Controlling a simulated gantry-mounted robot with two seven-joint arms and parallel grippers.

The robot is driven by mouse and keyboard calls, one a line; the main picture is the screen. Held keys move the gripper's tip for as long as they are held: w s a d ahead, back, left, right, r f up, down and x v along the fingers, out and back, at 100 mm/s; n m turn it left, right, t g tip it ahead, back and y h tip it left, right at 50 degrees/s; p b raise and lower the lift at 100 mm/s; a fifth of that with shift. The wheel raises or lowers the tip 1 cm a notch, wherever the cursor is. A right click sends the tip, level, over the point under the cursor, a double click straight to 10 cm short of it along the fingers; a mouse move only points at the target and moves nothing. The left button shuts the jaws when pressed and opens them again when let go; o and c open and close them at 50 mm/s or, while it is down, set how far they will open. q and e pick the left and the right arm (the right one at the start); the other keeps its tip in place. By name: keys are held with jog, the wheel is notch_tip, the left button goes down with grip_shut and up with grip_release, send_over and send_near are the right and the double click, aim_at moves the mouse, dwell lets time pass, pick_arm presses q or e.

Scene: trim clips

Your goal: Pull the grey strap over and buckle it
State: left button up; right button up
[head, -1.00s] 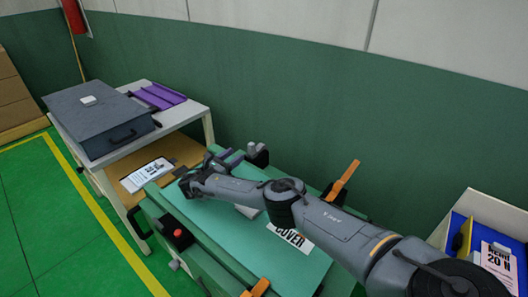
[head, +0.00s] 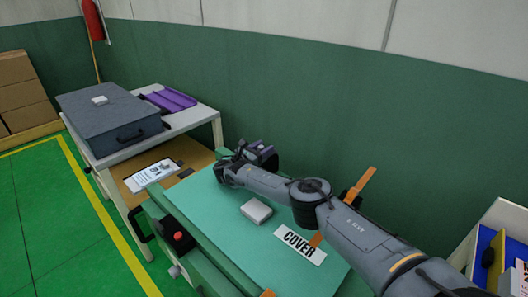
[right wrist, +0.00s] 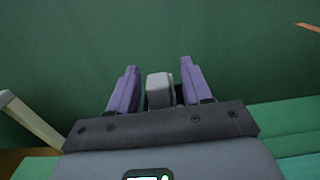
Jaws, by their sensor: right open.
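My right gripper (head: 264,154) is open at the far edge of the green cover (head: 220,205). In the right wrist view its two purple fingers stand on either side of an upright light grey block (right wrist: 159,90), with a small gap at each side. The block looks like the end of the grey strap; my gripper hides it in the head view. A pale grey box (head: 256,210), possibly the buckle, lies on the middle of the cover. My left gripper is not in view.
An orange strap (head: 360,184) stands up at the cover's far side, behind my right arm. A "COVER" label (head: 300,245) lies on the cover. A red button (head: 179,237) is on the near side. A grey case (head: 110,118) and purple tray (head: 168,98) stand on the left table.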

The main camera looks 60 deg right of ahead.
jog(key=shift+s+d, duration=0.1)
jog(key=shift+d, duration=0.3)
grip_shut()
